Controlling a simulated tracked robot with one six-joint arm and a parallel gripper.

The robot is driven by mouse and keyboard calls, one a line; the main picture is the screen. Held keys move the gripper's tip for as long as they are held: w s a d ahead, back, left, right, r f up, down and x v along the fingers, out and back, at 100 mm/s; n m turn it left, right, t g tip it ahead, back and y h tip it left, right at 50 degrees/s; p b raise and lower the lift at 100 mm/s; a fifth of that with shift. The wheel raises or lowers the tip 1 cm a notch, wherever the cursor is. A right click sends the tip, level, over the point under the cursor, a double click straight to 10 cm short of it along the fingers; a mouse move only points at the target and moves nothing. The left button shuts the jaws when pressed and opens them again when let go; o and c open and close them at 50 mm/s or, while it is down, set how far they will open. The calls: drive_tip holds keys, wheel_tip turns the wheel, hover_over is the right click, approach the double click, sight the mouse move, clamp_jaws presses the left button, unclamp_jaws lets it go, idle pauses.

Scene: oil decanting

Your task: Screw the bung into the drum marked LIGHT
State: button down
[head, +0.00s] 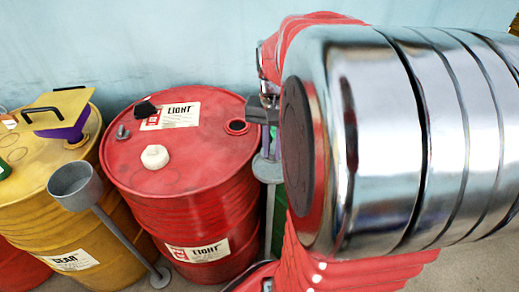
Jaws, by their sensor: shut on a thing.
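The red drum (185,205) marked LIGHT stands upright in the middle left of the head view. Its top has an open round hole (237,127) near the right rim. A white cap-like piece (155,157) sits on the top towards the front, and a small grey fitting (122,132) is at the left rim. I cannot tell which of these, if any, is the bung. My gripper (262,108) is just right of the hole, partly hidden by my arm. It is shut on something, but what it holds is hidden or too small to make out.
A yellow drum (70,262) marked GEAR stands left, with a yellow-and-purple item (62,112) on it. A grey funnel-shaped cup (75,185) on a slanting pole stands before the drums. A grey round-topped stand (267,168) is right of the LIGHT drum. A black piece (145,108) lies by its label.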

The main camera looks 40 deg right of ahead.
drive_tip(key=shift+w, duration=0.1)
drive_tip(key=w+a+n, duration=1)
drive_tip(key=w+a, duration=1.2)
drive_tip(key=w, duration=0.4)
drive_tip(key=shift+a+r+n, duration=0.25)
drive_tip(key=shift+r+n, duration=0.15)
drive_tip(key=shift+w, duration=0.1)
